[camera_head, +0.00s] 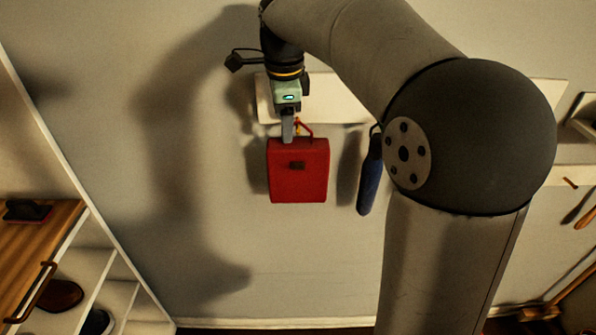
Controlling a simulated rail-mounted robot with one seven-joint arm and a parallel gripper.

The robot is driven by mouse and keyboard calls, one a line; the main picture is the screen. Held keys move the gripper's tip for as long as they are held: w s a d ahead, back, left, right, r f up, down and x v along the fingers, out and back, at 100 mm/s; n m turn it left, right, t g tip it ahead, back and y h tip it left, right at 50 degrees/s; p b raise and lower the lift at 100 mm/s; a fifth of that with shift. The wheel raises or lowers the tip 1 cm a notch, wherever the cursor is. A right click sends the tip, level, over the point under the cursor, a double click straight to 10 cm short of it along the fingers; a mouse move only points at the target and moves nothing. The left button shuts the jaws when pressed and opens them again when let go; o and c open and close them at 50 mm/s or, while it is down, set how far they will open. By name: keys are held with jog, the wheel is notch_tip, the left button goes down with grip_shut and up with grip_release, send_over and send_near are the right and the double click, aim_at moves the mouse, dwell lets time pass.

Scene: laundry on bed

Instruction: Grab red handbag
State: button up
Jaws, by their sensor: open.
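The red handbag (298,172) hangs against the wall below a pale board, with its front facing me and a small dark clasp in the middle. Its thin red handle (304,129) rises from the top edge. My gripper (288,138) points down at the top left part of the handbag, beside the handle. The fingers overlap the handle's left side in the picture, and I cannot tell whether they touch it or are around it. The gap between the fingers is hidden from this angle.
A pale wall board (340,103) runs behind my gripper. A blue hanging item (370,176) is to the right of the handbag, close to my arm. A shoe shelf (95,285) with a wooden top stands at the lower left. The wall below the handbag is clear.

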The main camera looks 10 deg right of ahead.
aim_at(287, 147)
jog(key=shift+w+d+f+p, duration=0.1)
jog(key=shift+w+f+p, duration=0.1)
jog(key=shift+f, duration=0.65)
jog(key=shift+w+d+f+p, duration=0.1)
jog(key=shift+f+p, duration=0.1)
jog(key=shift+f, duration=0.7)
jog(key=shift+w+f+p, duration=0.15)
jog(key=shift+f+p, duration=0.05)
jog(key=shift+f, duration=0.65)
grip_shut()
jog(key=shift+s+f, duration=0.1)
